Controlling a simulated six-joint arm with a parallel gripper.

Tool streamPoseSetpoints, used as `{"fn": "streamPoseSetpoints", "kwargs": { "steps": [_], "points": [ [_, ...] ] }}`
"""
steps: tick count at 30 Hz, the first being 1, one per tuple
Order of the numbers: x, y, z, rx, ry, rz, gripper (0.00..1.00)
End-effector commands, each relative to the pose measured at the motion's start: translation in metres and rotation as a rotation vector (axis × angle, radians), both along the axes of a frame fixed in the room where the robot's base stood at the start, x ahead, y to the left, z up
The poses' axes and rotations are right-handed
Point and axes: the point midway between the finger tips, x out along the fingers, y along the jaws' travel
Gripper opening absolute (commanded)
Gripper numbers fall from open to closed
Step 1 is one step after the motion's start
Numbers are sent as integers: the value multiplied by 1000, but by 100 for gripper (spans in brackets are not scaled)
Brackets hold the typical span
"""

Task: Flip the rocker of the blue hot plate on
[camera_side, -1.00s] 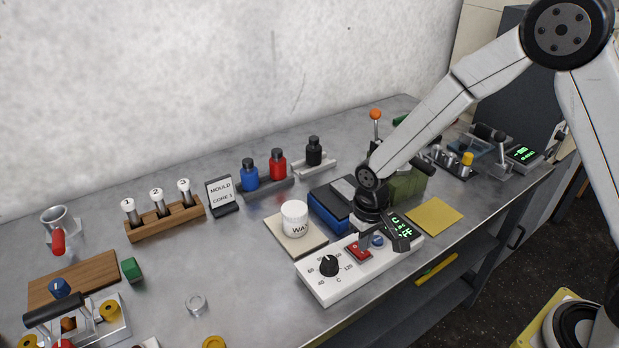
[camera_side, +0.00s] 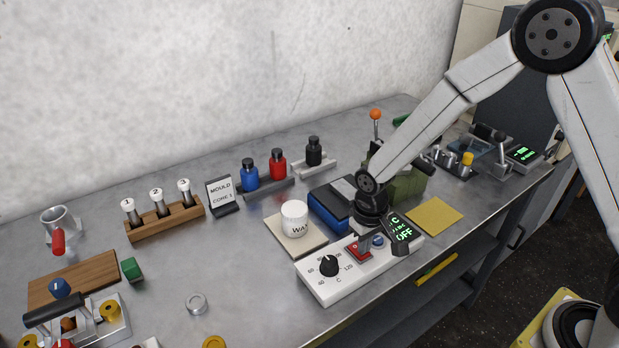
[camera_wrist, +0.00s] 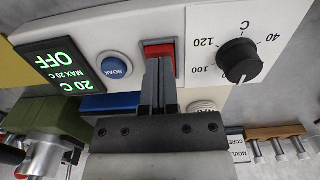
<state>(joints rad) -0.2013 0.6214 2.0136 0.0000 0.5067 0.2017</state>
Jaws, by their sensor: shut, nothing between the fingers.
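The hot plate has a blue body (camera_side: 328,212) with a dark top and a white control panel (camera_side: 335,288) in front of it. The red rocker (camera_side: 354,254) sits on this panel; in the wrist view the rocker (camera_wrist: 160,48) is partly covered by my fingertips. My gripper (camera_wrist: 158,62) is shut and empty, its tips at the rocker's lower edge in that view; I cannot tell whether they touch it. In the side view my gripper (camera_side: 364,241) points down over the panel. The display (camera_wrist: 63,72) reads 20 C and OFF.
A blue button (camera_wrist: 116,66) and a black dial (camera_wrist: 238,62) flank the rocker. A white wax jar (camera_side: 295,217) on a pale board stands left of the blue body. A yellow pad (camera_side: 434,216) lies to the right. The green object (camera_side: 406,184) is behind my wrist.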

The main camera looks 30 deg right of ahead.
Motion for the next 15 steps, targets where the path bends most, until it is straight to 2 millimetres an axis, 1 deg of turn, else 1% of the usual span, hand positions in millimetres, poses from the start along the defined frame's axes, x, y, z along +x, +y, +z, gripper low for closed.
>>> {"fn": "streamPoseSetpoints", "kwargs": {
  "steps": [15],
  "points": [
    [0,0,-6,0,0,0,0]
  ]
}}
